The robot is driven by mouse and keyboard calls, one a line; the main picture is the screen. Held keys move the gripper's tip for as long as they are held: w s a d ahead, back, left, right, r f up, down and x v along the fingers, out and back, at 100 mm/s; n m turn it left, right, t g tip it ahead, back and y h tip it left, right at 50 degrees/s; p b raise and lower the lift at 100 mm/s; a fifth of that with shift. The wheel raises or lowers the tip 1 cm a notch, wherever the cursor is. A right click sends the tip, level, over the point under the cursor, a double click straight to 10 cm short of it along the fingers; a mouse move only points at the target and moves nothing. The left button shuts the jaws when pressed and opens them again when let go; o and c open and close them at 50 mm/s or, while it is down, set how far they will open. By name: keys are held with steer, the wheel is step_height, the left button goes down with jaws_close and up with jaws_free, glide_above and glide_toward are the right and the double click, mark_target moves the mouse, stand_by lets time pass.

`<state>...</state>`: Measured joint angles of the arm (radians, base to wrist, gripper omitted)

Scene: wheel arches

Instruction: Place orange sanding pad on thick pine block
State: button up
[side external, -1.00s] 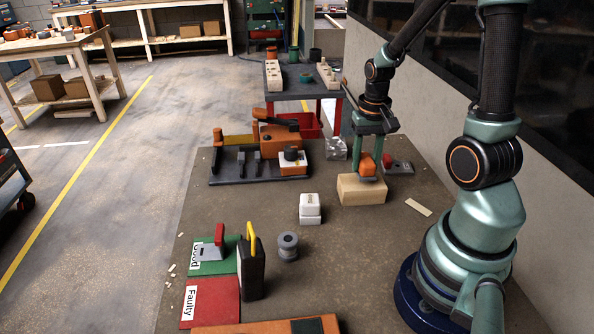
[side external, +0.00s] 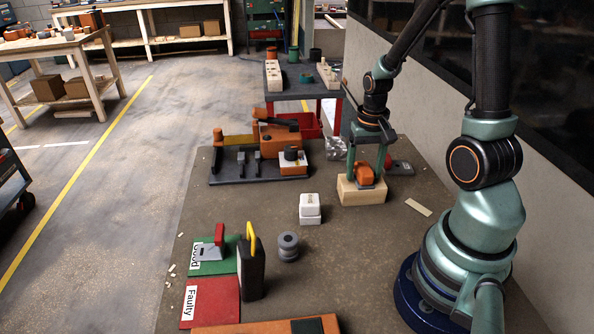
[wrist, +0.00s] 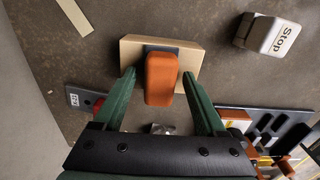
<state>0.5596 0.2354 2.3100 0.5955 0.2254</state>
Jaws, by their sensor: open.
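The orange sanding pad (side external: 365,174) rests on top of the thick pine block (side external: 362,196). It also shows in the wrist view (wrist: 161,79), lying across the pale block (wrist: 132,50) with a dark grey part at its far end. Part of the pad extends past the block's near edge in that view. My gripper (side external: 365,178) is open, with its green fingers on either side of the pad. In the wrist view the fingers (wrist: 157,90) stand apart from the pad, with gaps on both sides.
A white Stop block (side external: 310,208) and a grey spool (side external: 288,246) stand left of the pine block. A grey fixture with orange parts (side external: 262,150) is behind left. A red-handled tool (side external: 398,167) lies close behind the block. The bench between is clear.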

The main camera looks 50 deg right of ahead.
mark_target(364, 167)
steer(key=shift+r, duration=0.1)
step_height(364, 167, up, 12)
steer(key=w+a+r+n+t, duration=0.1)
steer(key=a+r+n+t, duration=0.1)
steer(key=a, duration=0.6)
steer(key=w+a+r+n+t, duration=0.1)
steer(key=a+r+n+t, duration=0.2)
steer(key=a+r+n, duration=0.2)
steer(key=a+n, duration=0.2)
steer(key=a, duration=0.1)
steer(key=shift+a+t, duration=0.3)
steer(key=shift+a, duration=0.05)
